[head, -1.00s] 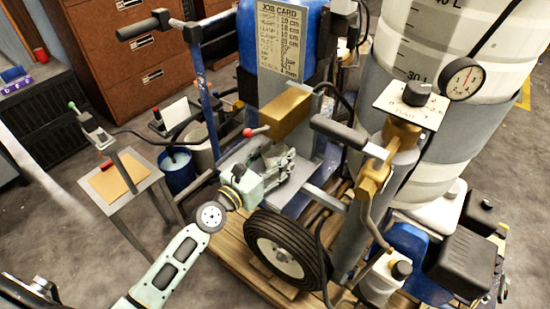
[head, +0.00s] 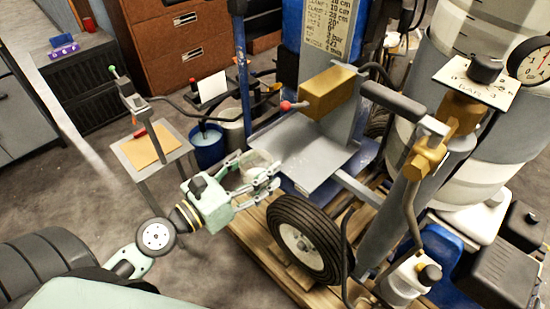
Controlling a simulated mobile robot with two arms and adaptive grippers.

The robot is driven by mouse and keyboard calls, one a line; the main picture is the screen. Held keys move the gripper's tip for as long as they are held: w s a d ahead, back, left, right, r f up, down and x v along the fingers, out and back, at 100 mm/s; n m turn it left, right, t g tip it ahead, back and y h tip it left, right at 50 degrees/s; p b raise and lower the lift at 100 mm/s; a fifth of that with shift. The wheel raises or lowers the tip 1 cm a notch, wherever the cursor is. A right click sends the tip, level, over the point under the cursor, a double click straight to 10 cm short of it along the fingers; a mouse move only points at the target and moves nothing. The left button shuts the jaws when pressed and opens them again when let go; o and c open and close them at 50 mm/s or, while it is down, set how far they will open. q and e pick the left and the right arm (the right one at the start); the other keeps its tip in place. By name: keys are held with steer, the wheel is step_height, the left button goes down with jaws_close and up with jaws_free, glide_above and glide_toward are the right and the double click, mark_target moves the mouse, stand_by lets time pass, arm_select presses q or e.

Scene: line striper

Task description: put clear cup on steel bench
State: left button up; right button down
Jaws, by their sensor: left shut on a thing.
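My left gripper (head: 268,178) is closed around a clear, greyish cup (head: 257,160), which is partly hidden by the fingers. The gripper holds it in the air, just left of the striper's grey platform (head: 305,155) and above the tyre. A small grey metal table (head: 187,146), which looks like the steel bench, stands left of the gripper. A brown sheet (head: 150,148) and a small red thing (head: 139,133) lie on it. My right gripper is not in view.
A red-knobbed lever and brass block (head: 328,92) stand over the platform. A black tyre (head: 292,240) is below the gripper. A blue bucket (head: 207,147) stands between the table and the striper.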

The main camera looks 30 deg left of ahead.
arm_select(q)
steer(key=shift+s+a, duration=0.1)
steer(key=shift+s, duration=0.3)
steer(key=shift+s+d+f+y, duration=0.2)
steer(key=shift+s+d+y, duration=0.05)
steer(key=shift+d+y, duration=0.05)
steer(key=s+d+n+t+y, duration=0.1)
steer(key=s+d+n+y, duration=0.3)
steer(key=y, duration=0.1)
steer(key=shift+s+f+y, duration=0.3)
steer(key=shift+f+y, duration=0.1)
